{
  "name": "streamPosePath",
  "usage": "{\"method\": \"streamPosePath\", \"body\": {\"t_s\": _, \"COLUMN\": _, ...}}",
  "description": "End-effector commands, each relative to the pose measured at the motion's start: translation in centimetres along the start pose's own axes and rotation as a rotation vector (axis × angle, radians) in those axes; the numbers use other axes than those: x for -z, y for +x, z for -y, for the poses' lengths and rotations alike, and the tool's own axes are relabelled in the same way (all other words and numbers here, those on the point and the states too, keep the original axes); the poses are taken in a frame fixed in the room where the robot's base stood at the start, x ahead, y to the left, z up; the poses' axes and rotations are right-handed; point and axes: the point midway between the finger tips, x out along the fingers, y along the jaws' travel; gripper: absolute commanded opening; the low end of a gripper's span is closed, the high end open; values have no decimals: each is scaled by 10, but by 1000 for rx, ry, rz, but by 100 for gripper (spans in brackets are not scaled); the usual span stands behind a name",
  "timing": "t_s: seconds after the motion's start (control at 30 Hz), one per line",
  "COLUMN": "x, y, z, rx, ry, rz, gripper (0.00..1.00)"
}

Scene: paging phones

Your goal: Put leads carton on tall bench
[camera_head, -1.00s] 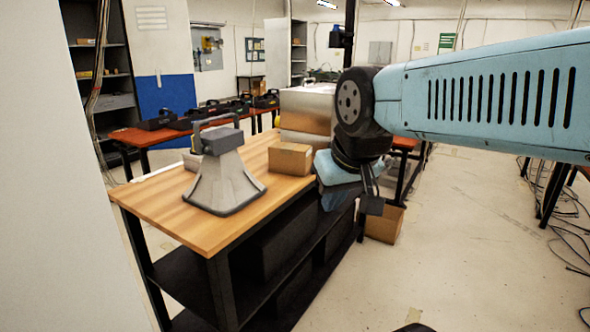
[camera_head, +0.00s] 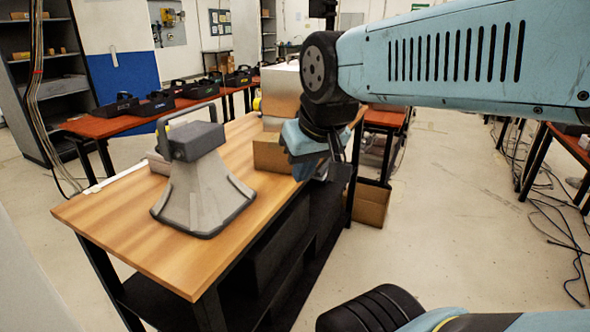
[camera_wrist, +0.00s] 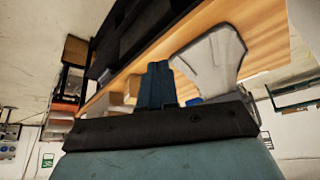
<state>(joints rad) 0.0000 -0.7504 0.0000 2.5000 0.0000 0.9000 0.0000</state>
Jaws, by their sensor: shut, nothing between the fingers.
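A brown carton (camera_head: 268,154) sits on the wood-topped bench (camera_head: 130,215), partly hidden behind my wrist. Another brown carton (camera_head: 371,204) stands on the floor beside the bench's far end. No readable label tells me which is the leads carton. In the wrist view, the floor carton (camera_wrist: 75,50) is at the upper left, and small tan cartons show on the bench top (camera_wrist: 215,28).
A grey flared device with a handle (camera_head: 203,180) stands on the near bench top. A red-topped table (camera_head: 118,124) with black trays lies at the back left. Open floor (camera_head: 450,215) is at the right, with cables at the far right.

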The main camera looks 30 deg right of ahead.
Motion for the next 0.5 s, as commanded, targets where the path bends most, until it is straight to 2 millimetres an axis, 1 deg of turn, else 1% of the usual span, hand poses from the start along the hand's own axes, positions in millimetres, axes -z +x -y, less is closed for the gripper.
{"method": "streamPosePath", "body": {"t_s": 0.13, "x": 0, "y": 4, "z": 0, "rx": 12, "ry": 29, "rz": 26, "gripper": 0}}
{"method": "streamPosePath", "body": {"t_s": 0.23, "x": 0, "y": 14, "z": -1, "rx": 39, "ry": 96, "rz": 87, "gripper": 0}}
{"method": "streamPosePath", "body": {"t_s": 0.37, "x": 0, "y": 34, "z": -2, "rx": 103, "ry": 246, "rz": 212, "gripper": 0}}
{"method": "streamPosePath", "body": {"t_s": 0.5, "x": 2, "y": 56, "z": 0, "rx": 190, "ry": 442, "rz": 359, "gripper": 0}}
